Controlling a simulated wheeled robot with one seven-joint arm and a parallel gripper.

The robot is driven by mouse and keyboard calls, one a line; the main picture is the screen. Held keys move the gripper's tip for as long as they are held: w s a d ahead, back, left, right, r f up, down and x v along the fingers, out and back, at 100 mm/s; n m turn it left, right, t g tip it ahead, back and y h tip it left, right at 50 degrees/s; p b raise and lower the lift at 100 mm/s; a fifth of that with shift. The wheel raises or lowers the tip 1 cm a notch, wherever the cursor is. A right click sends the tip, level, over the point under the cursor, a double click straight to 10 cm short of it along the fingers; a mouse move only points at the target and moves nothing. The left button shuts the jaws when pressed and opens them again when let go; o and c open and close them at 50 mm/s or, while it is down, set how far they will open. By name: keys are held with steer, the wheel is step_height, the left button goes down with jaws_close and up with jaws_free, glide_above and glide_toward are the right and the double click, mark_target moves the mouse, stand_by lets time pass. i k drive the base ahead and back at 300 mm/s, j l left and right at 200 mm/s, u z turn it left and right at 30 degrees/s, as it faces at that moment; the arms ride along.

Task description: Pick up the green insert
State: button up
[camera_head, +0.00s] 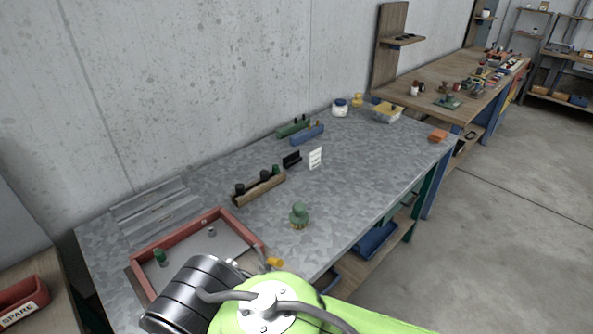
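Several green pieces are in view, and I cannot tell for certain which is the green insert. A small green cylinder (160,257) stands inside the red-rimmed tray (184,230) at the left. A green knob-shaped piece (299,212) with a brass-coloured base stands on the open grey tabletop. Another small dark green piece (276,170) sits at the right end of a wooden rack (259,190), beside black ones. My arm, lime green and dark grey, fills the bottom middle and covers the tray's near corner. My gripper's fingertips do not show.
The grey metal table (350,170) is mostly clear in its middle. Green and blue blocks (307,134), a black holder with a white card (315,158), a white jar (340,107) and an orange block (438,135) stand farther back. A wall runs behind.

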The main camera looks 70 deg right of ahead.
mark_target(275, 168)
steer(key=z, duration=2.05)
